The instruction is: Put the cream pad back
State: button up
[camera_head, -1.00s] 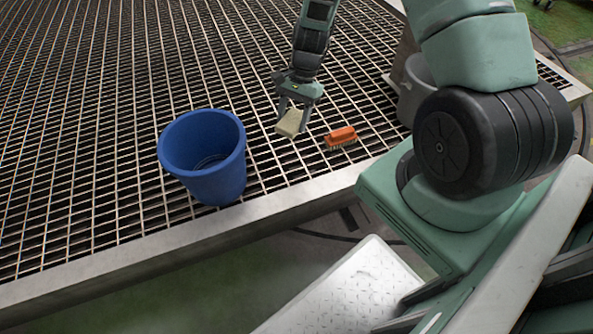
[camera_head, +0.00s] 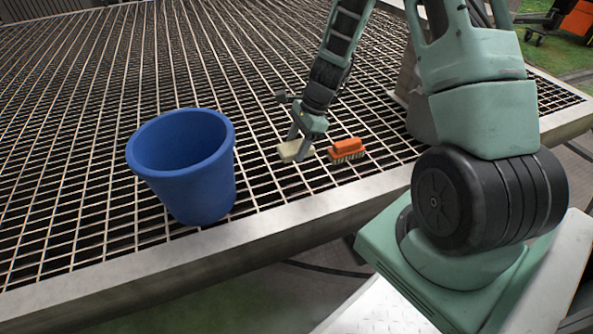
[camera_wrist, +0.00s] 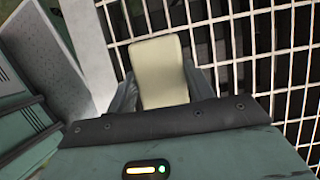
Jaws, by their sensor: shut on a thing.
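My gripper (camera_head: 304,146) is shut on the cream pad (camera_head: 291,151), which shows between the fingers in the head view. In the wrist view the pad (camera_wrist: 159,72) fills the space between both fingers, with the open grating behind it. The pad is low, close over the metal grating (camera_head: 90,215); I cannot tell whether it touches. An orange brush (camera_head: 347,147) with pale bristles sits on the grating just right of the gripper.
A blue bucket (camera_head: 190,185) stands on the grating to the left of the pad. The grating's solid metal edge (camera_head: 200,250) runs along the near side. The grating behind the bucket and pad is clear.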

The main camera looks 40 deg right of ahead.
aim_at(292, 173)
notch_tip(292, 173, down, 7)
jog(key=b, duration=0.3)
jog(key=shift+r, duration=0.1)
jog(key=o, duration=0.9)
jog(key=shift+o, duration=0.2)
